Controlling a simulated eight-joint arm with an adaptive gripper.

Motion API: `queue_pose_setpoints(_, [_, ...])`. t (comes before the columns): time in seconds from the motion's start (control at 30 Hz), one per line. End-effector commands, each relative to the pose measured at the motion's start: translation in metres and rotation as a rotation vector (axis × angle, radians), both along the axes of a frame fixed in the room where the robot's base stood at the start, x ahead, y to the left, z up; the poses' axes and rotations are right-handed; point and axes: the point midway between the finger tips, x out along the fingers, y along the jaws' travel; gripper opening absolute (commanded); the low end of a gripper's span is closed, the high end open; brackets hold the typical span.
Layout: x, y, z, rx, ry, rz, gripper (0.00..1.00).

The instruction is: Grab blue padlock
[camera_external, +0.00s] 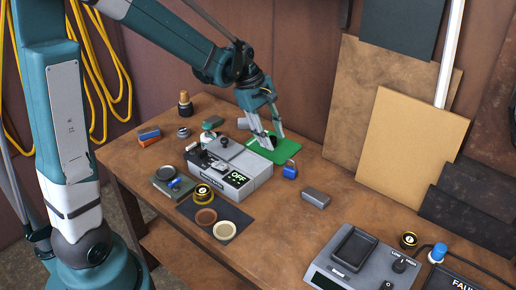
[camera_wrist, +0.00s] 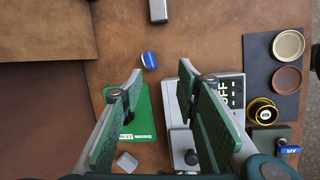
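The blue padlock (camera_external: 290,170) stands on the brown workbench, just right of the grey box with the OFF display. It also shows in the wrist view (camera_wrist: 149,60), beyond the fingertips and slightly left of the gap between them. My gripper (camera_external: 271,142) is over the green mat, behind and to the left of the padlock in the external view. In the wrist view its two fingers (camera_wrist: 160,78) are spread apart with nothing between them. The gripper is open and not touching the padlock.
The grey OFF box (camera_external: 230,174) is close to the gripper's right finger in the wrist view. The green mat (camera_external: 278,150) lies below. A grey metal block (camera_external: 316,197) lies on the bench right of the padlock. Boards (camera_external: 404,130) lean at the back right.

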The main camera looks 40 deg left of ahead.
Motion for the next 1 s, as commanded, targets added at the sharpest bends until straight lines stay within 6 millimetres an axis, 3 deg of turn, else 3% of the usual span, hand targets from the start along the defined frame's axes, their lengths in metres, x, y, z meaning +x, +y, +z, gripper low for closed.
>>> queue_pose_setpoints(0.3, [0.032,-0.001,-0.043,-0.074,0.113,0.158,0.32])
queue_pose_setpoints(0.6, [0.050,-0.002,-0.077,-0.122,0.200,0.272,0.32])
queue_pose_setpoints(1.0, [0.053,-0.002,-0.084,-0.132,0.222,0.299,0.32])
